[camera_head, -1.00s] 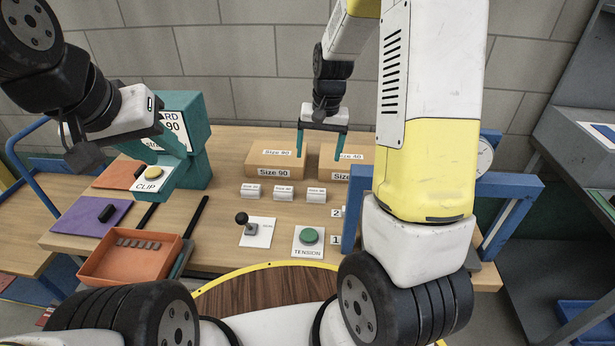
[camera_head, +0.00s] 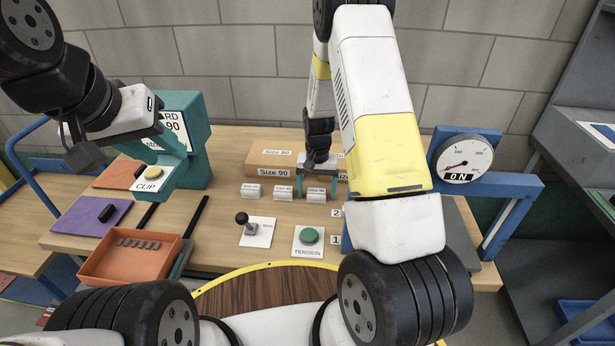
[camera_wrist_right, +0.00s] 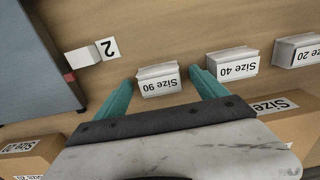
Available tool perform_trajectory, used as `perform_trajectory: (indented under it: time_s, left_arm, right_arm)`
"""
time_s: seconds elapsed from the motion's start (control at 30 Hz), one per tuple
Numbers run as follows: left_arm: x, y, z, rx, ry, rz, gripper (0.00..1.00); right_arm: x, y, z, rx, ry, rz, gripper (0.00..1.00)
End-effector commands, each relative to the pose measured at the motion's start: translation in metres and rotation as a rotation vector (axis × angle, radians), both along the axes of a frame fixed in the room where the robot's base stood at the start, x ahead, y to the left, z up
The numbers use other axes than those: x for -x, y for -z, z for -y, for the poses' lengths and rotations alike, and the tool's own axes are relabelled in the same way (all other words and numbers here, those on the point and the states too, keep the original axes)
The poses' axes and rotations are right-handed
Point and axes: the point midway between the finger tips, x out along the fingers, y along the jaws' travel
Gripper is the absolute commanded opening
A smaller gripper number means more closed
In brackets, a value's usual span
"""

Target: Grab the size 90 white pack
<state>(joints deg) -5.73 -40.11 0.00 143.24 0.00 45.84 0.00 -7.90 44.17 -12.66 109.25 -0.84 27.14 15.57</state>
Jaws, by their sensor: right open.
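The size 90 white pack (camera_head: 316,194) is the rightmost of three small white packs on the wooden table in the head view. In the right wrist view the size 90 pack (camera_wrist_right: 158,80) shows upside down, its label readable. My right gripper (camera_head: 317,190) points down over it; in the wrist view the open teal fingers (camera_wrist_right: 162,88) stand on either side of the pack, with gaps visible. My left gripper (camera_head: 168,145) is at the left by the teal machine; its fingers are hard to make out.
Size 40 (camera_wrist_right: 232,63) and size 20 (camera_wrist_right: 297,50) white packs stand beside the size 90 pack. Brown boxes (camera_head: 270,162) stand behind them. A blue frame with a dial (camera_head: 463,158) is at the right. A tension button (camera_head: 308,236) and lever (camera_head: 243,219) are in front.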

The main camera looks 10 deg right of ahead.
Motion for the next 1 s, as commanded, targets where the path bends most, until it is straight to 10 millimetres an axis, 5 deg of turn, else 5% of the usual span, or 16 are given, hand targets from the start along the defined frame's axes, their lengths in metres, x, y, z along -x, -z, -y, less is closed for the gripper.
perform_trajectory:
  time_s: [0.27,0.6,1.0]
  left_arm:
    - [0.0,0.0,0.0,0.0,0.0,0.0,0.36]
    - [0.0,0.0,0.0,0.0,0.0,0.0,0.36]
    - [0.0,0.0,0.0,0.0,0.0,0.0,0.36]
  right_arm:
    - [-0.0004,0.0033,0.0,-0.001,0.0,0.001,0.82]
    - [-0.0003,0.003,0.0001,0.0,0.0,0.001,0.16]
    - [-0.0007,-0.0051,0.0,0.0,0.0,0.002,0.15]
